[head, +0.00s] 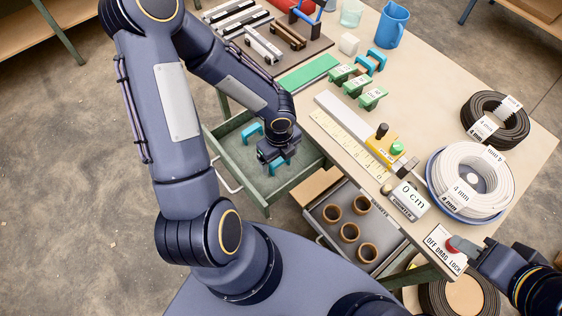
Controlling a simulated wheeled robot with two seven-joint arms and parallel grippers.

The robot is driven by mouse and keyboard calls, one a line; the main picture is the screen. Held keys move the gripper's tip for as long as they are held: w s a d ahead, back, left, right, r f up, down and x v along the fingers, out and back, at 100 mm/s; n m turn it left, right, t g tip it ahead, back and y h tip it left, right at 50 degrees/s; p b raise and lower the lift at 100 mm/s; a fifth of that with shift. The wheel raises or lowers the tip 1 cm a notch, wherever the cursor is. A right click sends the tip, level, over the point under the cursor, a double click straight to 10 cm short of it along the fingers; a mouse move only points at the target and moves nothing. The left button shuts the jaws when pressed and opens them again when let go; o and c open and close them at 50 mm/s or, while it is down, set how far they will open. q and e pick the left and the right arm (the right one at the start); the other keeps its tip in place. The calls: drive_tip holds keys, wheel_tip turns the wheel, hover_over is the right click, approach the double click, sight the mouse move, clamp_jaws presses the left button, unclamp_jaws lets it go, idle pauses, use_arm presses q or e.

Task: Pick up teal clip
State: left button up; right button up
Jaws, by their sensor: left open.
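An open green drawer (225,150) on the left side of the bench holds teal clips. One teal clip (251,130) lies toward the drawer's back, left of my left gripper. Another teal clip (280,163) is right at the fingers of my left gripper (273,160), partly hidden by them. The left gripper is open and points down into the drawer; I cannot tell whether it touches the clip. One more teal clip (371,62) stands on the bench top. My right gripper (462,250) is at the red knob by the bench's front corner; its jaw state is unclear.
A second open drawer (318,215) with several brown rings is to the right. The bench (440,80) carries green clips (372,98), a ruler (348,142), a counter box (408,199), a white coil (470,183), a black coil (495,118) and a blue jug (391,25).

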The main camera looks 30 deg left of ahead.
sight(280, 160)
use_arm(q)
wheel_tip(280, 160, down, 3)
drive_tip(key=shift+f+b, duration=0.2)
drive_tip(key=shift+b, duration=0.15)
drive_tip(key=shift+c, duration=0.2)
drive_tip(key=c, duration=1)
drive_tip(key=shift+r, duration=0.2)
